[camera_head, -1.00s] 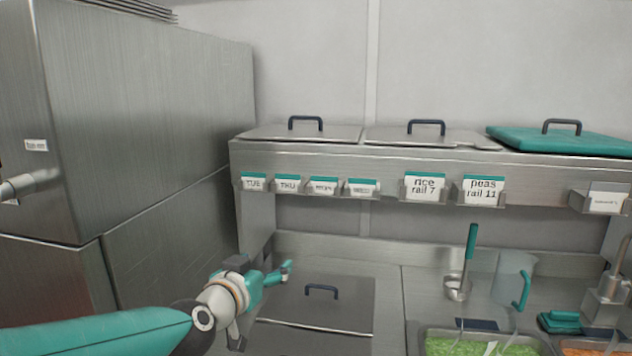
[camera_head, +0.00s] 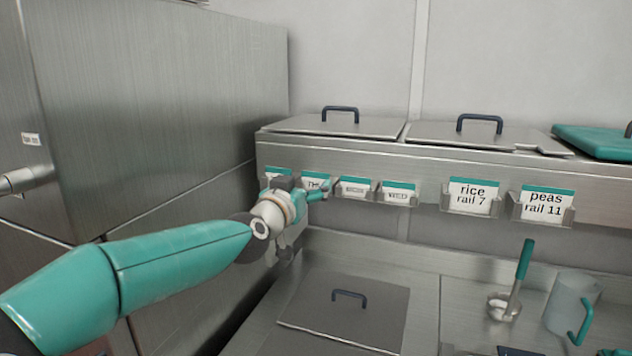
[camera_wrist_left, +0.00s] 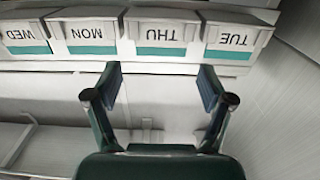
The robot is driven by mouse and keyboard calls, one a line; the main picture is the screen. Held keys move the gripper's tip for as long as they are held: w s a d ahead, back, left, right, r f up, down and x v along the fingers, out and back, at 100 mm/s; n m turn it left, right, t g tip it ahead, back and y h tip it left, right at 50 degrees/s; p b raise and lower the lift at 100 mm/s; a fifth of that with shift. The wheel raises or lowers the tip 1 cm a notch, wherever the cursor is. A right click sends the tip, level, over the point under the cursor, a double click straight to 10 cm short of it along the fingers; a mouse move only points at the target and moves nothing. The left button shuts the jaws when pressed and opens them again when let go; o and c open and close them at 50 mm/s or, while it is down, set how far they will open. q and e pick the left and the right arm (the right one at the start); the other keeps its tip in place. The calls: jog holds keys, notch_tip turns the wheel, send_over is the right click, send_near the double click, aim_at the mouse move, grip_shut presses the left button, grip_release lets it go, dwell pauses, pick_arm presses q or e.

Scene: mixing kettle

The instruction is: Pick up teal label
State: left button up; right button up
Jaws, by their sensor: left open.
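Several white labels with teal bands sit in metal holders along the rail. In the upside-down left wrist view they read TUE (camera_wrist_left: 232,36), THU (camera_wrist_left: 160,34), MON (camera_wrist_left: 92,32) and WED (camera_wrist_left: 27,34). In the head view, the THU label (camera_head: 313,183) is partly hidden by my left gripper (camera_head: 317,192). Larger labels read "rice rail 7" (camera_head: 468,196) and "peas rail 11" (camera_head: 543,204). In the wrist view my left gripper (camera_wrist_left: 159,76) is open and empty, its fingers pointing at the THU label with a gap left. My right gripper is not in view.
A tall steel cabinet (camera_head: 160,90) stands left. Lidded bins (camera_head: 335,122) sit above the rail. Below are a steel lid with a dark handle (camera_head: 345,310), a teal-handled ladle (camera_head: 524,262) and a clear jug (camera_head: 570,300). The wall below the labels is clear.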

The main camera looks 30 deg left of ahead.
aim_at(315, 174)
pick_arm(q)
jog(key=shift+x, duration=1.25)
jog(key=p+x, duration=0.1)
jog(key=x, duration=0.3)
jog(key=shift+r+p, duration=0.15)
jog(key=shift+p, duration=0.15)
jog(key=c, duration=0.5)
